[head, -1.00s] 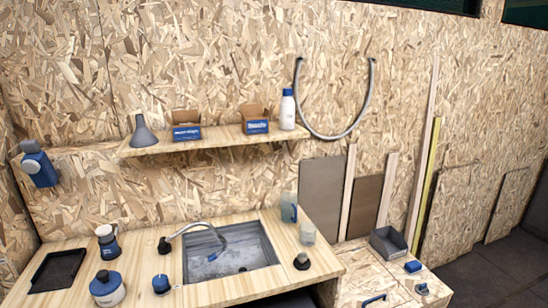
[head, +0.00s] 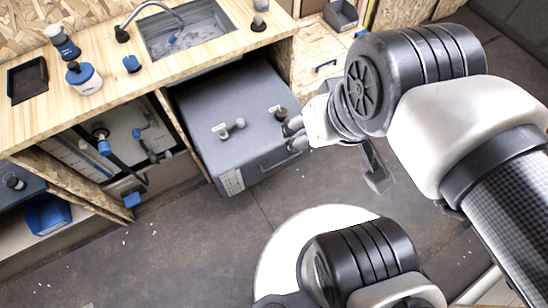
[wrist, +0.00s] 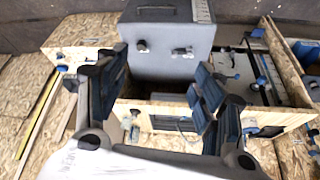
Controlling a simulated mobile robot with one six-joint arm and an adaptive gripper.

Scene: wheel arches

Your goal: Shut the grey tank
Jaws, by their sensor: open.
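The grey tank (head: 235,95) is a big grey box standing under the wooden bench, partly pulled clear of its front. On its top are a small grey lever valve (head: 228,129) and, to the right, a dark knob fitting (head: 281,113). The wrist view shows the tank (wrist: 170,25) at the top, with the dark knob (wrist: 142,46) and the lever valve (wrist: 182,52) beyond my fingers. My gripper (head: 296,134) is beside the tank's right side, close to the dark knob in the picture. In the wrist view my gripper (wrist: 153,88) is open with nothing between its fingers.
The wooden bench (head: 105,85) with a sink (head: 185,35) overhangs the tank. A compartment with pipes and valves (head: 125,140) lies left of it. A blue bin (head: 48,214) is at lower left. The dark floor (head: 190,235) in front is clear.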

